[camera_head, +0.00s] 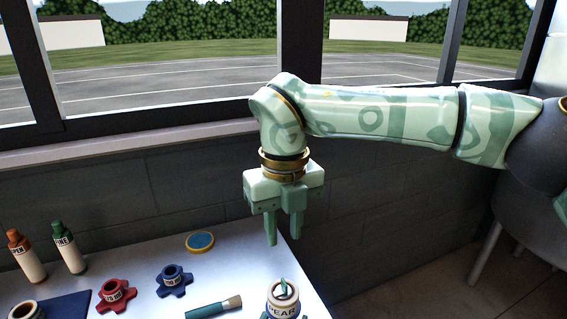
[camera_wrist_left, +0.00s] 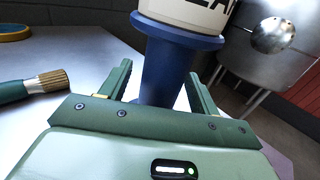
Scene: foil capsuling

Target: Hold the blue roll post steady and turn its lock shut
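The blue roll post (camera_wrist_left: 172,68) stands upright in the left wrist view, with a wide blue collar. A cream roll with dark lettering (camera_wrist_left: 192,12) sits on it. In the head view the cream roll marked PEAR (camera_head: 284,308) is at the bottom edge, with a green lever-like lock (camera_head: 283,287) on top; the post is out of sight there. My left gripper (camera_wrist_left: 160,78) is open, its fingers on either side of the post, with a gap at the left finger. My right gripper (camera_head: 283,237) is open and empty, pointing down above and behind the roll.
A brush (camera_head: 214,307) lies left of the roll. Blue (camera_head: 174,280) and red (camera_head: 115,294) star-shaped knobs, a round blue-topped disc (camera_head: 200,242), and green (camera_head: 68,247) and orange-capped (camera_head: 26,255) bottles stand on the table. The table's right edge is close to the roll.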

